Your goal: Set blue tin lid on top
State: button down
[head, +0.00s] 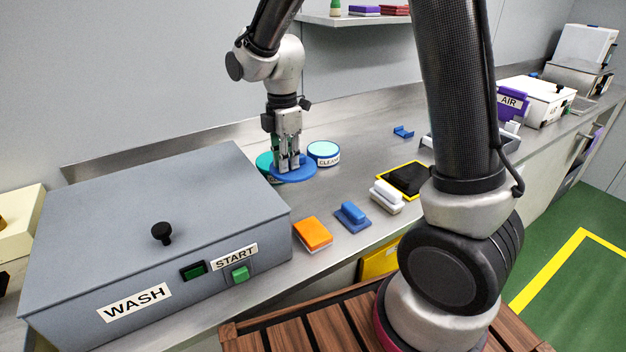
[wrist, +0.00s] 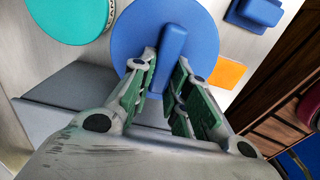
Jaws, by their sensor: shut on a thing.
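The blue tin lid (head: 301,174) is a flat blue disc with a raised bar handle, also clear in the wrist view (wrist: 205,35). My gripper (head: 289,167) points down with its fingers closed on the handle, seen from above in the wrist view (wrist: 166,82). The lid looks level, low over the steel counter; I cannot tell if it touches anything beneath. A round tin with a light cyan top and a CLEAN label (head: 323,153) stands just right of it. A darker teal round thing (head: 264,162) is partly hidden behind my gripper and the lid.
A grey WASH box (head: 150,225) with a black knob stands close on the left. An orange block (head: 313,233), a blue handled block (head: 352,217) and a white one (head: 387,196) line the front edge. A yellow-edged black pad (head: 407,179) lies right. Counter behind is mostly clear.

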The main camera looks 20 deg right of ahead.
jog(key=f, duration=0.6)
jog(key=shift+w+f, duration=0.3)
jog(key=shift+w, duration=0.1)
jog(key=shift+f, duration=1.95)
jog(key=shift+f, duration=0.1)
jog(key=c, duration=1.4)
grip_release()
jog(key=shift+o, duration=0.2)
